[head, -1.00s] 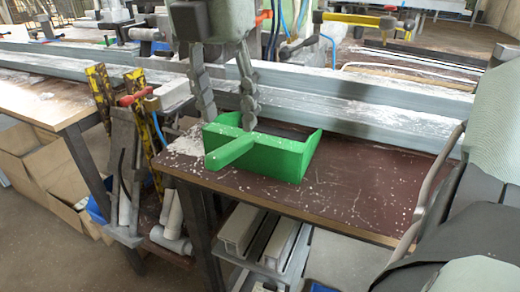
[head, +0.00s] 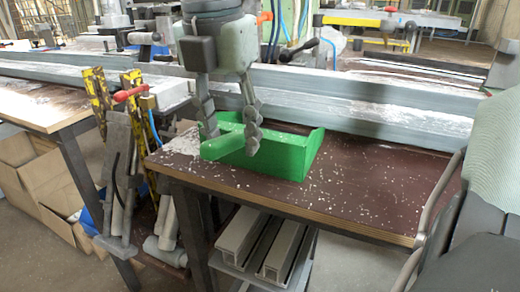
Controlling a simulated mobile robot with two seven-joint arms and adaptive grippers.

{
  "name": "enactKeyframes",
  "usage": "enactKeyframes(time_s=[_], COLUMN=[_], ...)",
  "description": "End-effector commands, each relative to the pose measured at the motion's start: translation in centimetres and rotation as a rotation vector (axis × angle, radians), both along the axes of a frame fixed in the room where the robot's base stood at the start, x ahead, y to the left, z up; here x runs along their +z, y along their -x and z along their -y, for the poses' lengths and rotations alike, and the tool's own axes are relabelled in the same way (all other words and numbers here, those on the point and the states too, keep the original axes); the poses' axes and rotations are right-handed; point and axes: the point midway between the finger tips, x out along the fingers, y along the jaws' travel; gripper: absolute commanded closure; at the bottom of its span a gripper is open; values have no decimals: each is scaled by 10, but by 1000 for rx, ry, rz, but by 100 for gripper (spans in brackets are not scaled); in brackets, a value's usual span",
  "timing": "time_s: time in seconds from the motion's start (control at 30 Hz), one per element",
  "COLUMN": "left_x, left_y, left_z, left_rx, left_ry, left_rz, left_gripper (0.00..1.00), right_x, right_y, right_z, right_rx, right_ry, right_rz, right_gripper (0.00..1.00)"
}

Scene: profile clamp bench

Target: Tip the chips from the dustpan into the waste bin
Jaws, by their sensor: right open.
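My right gripper (head: 231,143) reaches down from above, open, with one finger on each side of the handle in the picture. I cannot tell whether the fingers touch it. White chips (head: 184,146) are scattered on the bench left of the dustpan. The inside of the dustpan is mostly hidden by its walls, so I cannot see chips in it. No waste bin can be made out. My left gripper is not in view.
A long grey profile (head: 370,120) runs across behind the dustpan. Yellow-and-black clamps (head: 100,95) stand at the left. Cardboard boxes (head: 40,185) lie on the floor at left. The brown bench top (head: 370,190) to the right is clear apart from small chips.

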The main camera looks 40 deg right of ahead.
Motion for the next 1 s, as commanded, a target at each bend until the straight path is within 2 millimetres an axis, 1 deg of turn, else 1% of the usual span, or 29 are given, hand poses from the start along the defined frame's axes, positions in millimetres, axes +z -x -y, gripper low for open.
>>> enactKeyframes(time_s=[0.33, 0.37, 0.7, 0.73, 1.0], left_x=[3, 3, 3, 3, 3], left_y=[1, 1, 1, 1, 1], left_z=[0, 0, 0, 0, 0], left_rx=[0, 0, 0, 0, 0], left_ry=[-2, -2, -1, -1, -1], left_rz=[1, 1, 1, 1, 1], left_gripper=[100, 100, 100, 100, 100], right_x=[-1, -1, -1, -1, 0], right_y=[0, 0, 0, 0, -1], right_z=[0, 0, 0, 0, 0], right_rx=[0, 0, 0, 0, 0], right_ry=[0, 0, 0, 0, 1], right_rz=[0, 0, 0, 0, 2], right_gripper=[55, 56, 99, 100, 100])
